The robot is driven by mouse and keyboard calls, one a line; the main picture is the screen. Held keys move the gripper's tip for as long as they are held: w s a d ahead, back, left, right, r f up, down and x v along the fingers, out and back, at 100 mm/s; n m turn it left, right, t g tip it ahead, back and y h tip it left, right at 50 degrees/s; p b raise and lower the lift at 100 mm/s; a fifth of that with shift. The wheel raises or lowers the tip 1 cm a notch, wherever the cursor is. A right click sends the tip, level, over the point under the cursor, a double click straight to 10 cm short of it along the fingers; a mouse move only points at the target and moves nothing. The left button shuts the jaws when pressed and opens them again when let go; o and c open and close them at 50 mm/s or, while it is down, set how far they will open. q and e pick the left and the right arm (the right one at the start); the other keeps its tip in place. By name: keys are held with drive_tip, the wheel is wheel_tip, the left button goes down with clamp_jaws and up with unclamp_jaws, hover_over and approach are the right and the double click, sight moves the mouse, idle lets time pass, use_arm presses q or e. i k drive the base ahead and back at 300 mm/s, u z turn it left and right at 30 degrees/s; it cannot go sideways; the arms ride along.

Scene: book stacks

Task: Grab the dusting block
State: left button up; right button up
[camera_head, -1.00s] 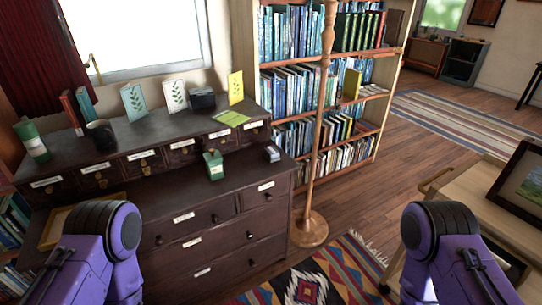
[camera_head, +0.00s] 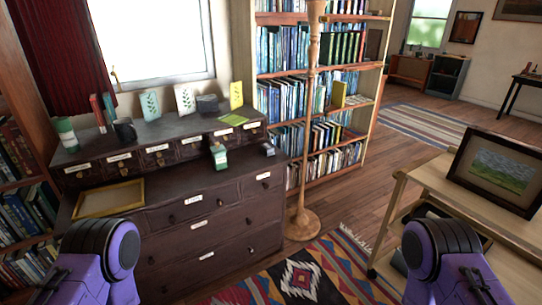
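I cannot tell for sure which thing is the dusting block. A small dark block with a pale side (camera_head: 267,149) lies on the lower top of the dark wooden drawer cabinet (camera_head: 205,195), near its right end. A green container with a pale label (camera_head: 218,156) stands to its left on the same top. Only purple links of my two arms show, at the lower left and lower right. Both grippers are out of view.
A wooden lamp pole (camera_head: 306,222) stands on the floor right of the cabinet. A wooden cart (camera_head: 440,198) with a framed picture (camera_head: 503,168) is at right. A patterned rug (camera_head: 300,278) covers the floor in front.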

sight(266, 149)
drive_tip(key=z, duration=0.55)
drive_tip(key=i, duration=0.8)
drive_tip(key=z, duration=0.5)
drive_tip(key=i, duration=0.95)
drive_tip(key=u, duration=0.85)
drive_tip(key=i, duration=0.7)
drive_tip(key=u, duration=0.6)
